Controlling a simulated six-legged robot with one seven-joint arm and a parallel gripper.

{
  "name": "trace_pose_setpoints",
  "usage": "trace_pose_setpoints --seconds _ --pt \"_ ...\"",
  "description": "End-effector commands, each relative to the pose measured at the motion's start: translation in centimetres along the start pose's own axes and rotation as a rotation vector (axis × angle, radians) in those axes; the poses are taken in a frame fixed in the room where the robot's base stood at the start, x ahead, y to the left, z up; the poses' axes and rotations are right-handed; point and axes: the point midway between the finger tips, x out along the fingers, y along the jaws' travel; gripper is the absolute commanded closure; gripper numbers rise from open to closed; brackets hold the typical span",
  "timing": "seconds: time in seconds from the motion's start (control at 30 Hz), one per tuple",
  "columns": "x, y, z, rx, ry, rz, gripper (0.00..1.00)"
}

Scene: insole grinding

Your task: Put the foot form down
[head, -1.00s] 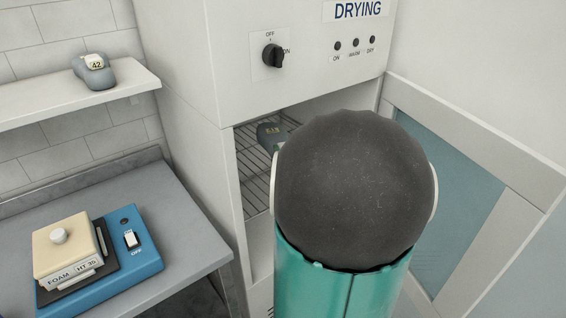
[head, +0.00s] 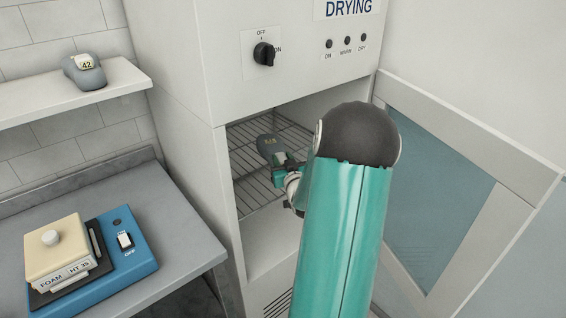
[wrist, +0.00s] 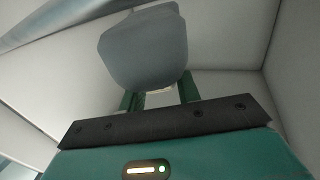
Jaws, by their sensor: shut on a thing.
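In the wrist view the same grey foot form (wrist: 145,50) sits between the two green fingers of my gripper (wrist: 160,92). I cannot tell whether the form touches the rack. My arm hides the right part of the cabinet opening.
The cabinet door (head: 440,190) stands open at the right. Another grey foot form (head: 84,72), labelled 42, is on a wall shelf (head: 70,97) at the left. A blue device (head: 140,258) with a foam block (head: 62,247) sits on the grey counter (head: 180,235).

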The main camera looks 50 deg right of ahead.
Motion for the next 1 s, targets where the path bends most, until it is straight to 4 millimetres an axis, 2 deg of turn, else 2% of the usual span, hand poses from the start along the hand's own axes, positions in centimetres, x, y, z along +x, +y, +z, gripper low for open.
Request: trace_pose_setpoints --seconds 0.07,0.37,0.4,0.5,0.87,1.0 --pt "0.0 0.0 0.6 0.0 0.004 0.0 1.0" --pt "0.0 0.0 0.8 -0.001 0.005 0.0 1.0" --pt "0.0 0.0 1.0 -0.001 0.002 0.0 0.66" --pt "0.0 0.0 0.9 -0.001 0.002 0.0 0.46" --pt "-0.1 0.0 0.7 -0.001 0.003 0.001 0.46" --pt "-1.8 0.0 0.7 -0.001 0.001 0.0 0.46"
